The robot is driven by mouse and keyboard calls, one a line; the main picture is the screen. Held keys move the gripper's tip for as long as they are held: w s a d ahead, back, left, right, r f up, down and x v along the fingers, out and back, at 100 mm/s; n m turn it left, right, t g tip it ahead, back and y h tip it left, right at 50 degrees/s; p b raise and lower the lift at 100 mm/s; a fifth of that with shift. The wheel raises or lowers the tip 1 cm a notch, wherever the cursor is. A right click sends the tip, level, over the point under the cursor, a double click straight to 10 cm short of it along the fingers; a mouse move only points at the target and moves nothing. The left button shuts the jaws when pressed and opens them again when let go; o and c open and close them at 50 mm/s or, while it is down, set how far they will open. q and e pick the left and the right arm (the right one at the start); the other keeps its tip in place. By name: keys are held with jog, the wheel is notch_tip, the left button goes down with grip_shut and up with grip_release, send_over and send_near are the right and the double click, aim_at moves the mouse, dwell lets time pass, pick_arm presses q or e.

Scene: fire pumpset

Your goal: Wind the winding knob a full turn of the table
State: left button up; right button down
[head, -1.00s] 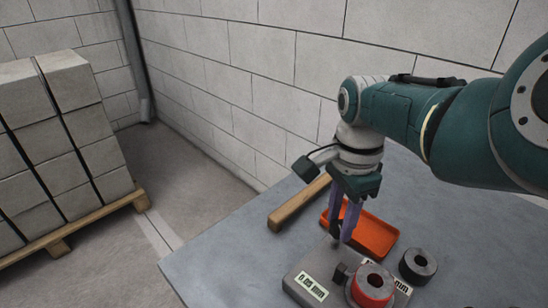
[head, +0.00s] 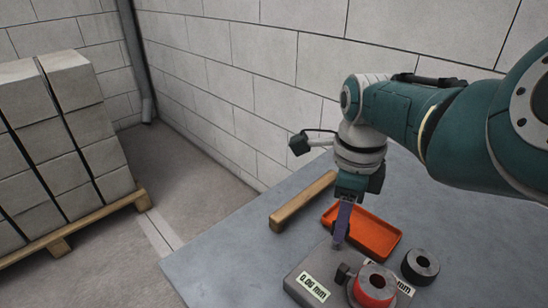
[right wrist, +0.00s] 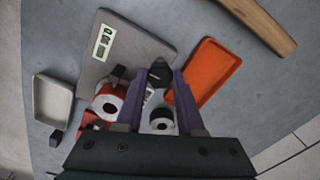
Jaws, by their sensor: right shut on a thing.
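The winding knob (right wrist: 160,72) is a dark, pointed knob at the edge of the grey instrument block (head: 303,267). In the right wrist view it sits between the fingertips of my right gripper (right wrist: 167,80). In the head view my right gripper (head: 339,242) points down at the block's back corner, its purple fingers seen nearly edge-on and hiding the knob. The gripper is shut on the knob. The block carries a pale display (head: 313,287) reading in mm; its digits are too small to be sure of. My left gripper is not in view.
An orange tray (head: 377,235) and a wooden bar (head: 303,200) lie behind. A pale tray (right wrist: 52,100) shows in the right wrist view. The table's left part is clear.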

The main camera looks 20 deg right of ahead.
dwell(0.5)
jog(key=c, duration=0.5)
grip_release()
jog(key=shift+r, duration=0.1)
notch_tip(320, 180, up, 10)
jog(key=p, duration=0.4)
